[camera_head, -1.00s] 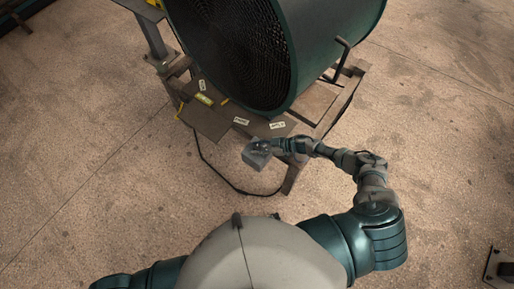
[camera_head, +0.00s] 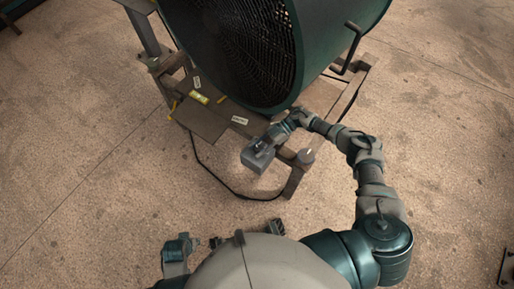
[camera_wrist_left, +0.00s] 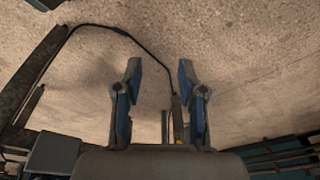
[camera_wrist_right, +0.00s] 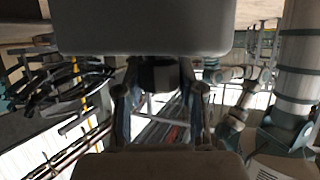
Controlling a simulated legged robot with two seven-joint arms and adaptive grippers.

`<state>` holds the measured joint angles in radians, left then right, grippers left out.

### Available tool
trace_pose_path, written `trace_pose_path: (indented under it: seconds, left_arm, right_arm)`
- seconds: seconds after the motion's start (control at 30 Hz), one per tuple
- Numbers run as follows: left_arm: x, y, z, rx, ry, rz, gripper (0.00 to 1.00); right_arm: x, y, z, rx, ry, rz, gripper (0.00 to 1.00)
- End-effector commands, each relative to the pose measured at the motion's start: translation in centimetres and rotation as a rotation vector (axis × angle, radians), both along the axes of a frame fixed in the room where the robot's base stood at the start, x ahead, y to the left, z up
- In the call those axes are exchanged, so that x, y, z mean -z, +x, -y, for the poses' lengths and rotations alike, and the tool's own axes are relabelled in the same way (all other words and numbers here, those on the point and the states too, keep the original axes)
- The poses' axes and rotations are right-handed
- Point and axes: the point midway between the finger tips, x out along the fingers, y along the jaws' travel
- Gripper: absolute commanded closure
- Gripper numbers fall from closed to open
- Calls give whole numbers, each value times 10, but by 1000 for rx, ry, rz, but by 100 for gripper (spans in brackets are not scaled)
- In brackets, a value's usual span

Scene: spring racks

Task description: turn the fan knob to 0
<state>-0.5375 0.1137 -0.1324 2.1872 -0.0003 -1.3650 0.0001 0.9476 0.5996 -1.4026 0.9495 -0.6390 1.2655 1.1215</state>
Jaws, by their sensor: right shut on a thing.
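The large teal fan (camera_head: 230,50) stands on a low wooden frame. My right gripper (camera_head: 266,145) is at a small grey box (camera_head: 258,159) near the frame's front corner. In the right wrist view, my right gripper (camera_wrist_right: 160,92) is shut on a dark block (camera_wrist_right: 159,75) just below the box (camera_wrist_right: 140,25); I cannot tell if this block is the fan knob. A round grey knob-like part with a white mark (camera_head: 306,157) sits beside the box, at the frame's corner. My left gripper (camera_wrist_left: 157,80) is open and empty, low near my body.
The frame (camera_head: 292,185) carries a flat board (camera_head: 205,122) with small labels, including a yellow one (camera_head: 200,97). A black cable (camera_head: 205,168) runs along the concrete floor beside it. A bent handle (camera_head: 352,45) sticks out at the fan's right.

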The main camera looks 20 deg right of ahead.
Motion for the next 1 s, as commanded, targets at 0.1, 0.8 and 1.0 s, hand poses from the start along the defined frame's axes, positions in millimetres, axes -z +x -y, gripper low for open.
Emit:
trace_pose_path:
  seconds: [0.1, 0.8, 1.0]
  left_arm:
    - [-8, -1, 0, -1, -1, 3, 60]
    - [-13, -1, -1, -1, 0, 2, 60]
    - [-14, -1, 0, 0, -1, 6, 60]
  right_arm:
    - [3, 0, 2, -14, -6, 0, 97]
    - [-1, 0, 0, -26, 0, 2, 36]
    - [-2, 0, 1, -26, 1, 2, 36]
